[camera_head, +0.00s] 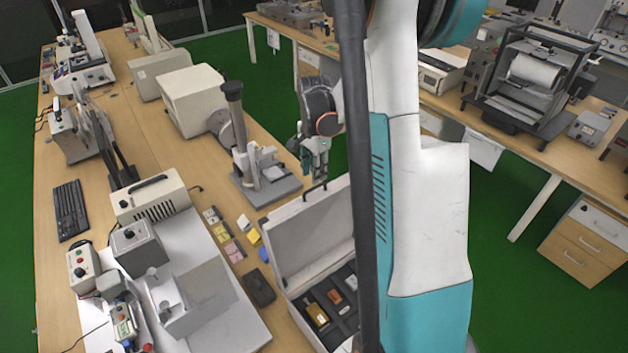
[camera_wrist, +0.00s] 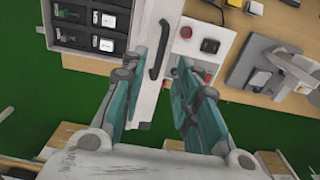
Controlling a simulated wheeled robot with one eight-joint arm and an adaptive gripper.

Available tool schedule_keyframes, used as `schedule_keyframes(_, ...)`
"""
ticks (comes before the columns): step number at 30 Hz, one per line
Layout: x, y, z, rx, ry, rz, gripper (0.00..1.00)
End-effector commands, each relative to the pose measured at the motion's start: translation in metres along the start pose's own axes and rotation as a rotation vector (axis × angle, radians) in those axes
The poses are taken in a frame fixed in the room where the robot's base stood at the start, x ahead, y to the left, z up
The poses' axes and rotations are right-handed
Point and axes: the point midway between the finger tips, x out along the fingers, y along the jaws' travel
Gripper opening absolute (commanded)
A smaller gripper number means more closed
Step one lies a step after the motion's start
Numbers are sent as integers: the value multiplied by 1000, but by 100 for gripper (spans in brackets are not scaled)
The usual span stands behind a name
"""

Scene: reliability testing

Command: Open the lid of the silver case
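The silver case (camera_head: 283,281) stands on the bench near its right edge. Its lid (camera_head: 312,232) is raised to a steep angle, and the compartments inside are visible. Part of the case is hidden behind my arm. The lid's dark handle (camera_head: 315,189) is on its top edge; in the wrist view the handle (camera_wrist: 155,50) lies between and beyond my fingers. My gripper (camera_head: 316,172) is just above the handle in the head view. In the wrist view my gripper (camera_wrist: 161,62) has its two teal fingers apart with nothing held; contact with the lid cannot be told.
A grey stand (camera_head: 265,188) with a column is on the bench behind the lid. A dark box (camera_head: 260,288) and small coloured blocks (camera_head: 232,250) lie left of the case. A keyboard (camera_head: 71,210) is farther left. Green floor is free between the benches.

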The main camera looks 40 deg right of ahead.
Motion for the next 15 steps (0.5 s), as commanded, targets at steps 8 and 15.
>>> schedule_keyframes(8, 38, -1, 0, 0, 0, 0, 29)
schedule_keyframes(15, 49, 0, 0, 0, 0, 0, 29)
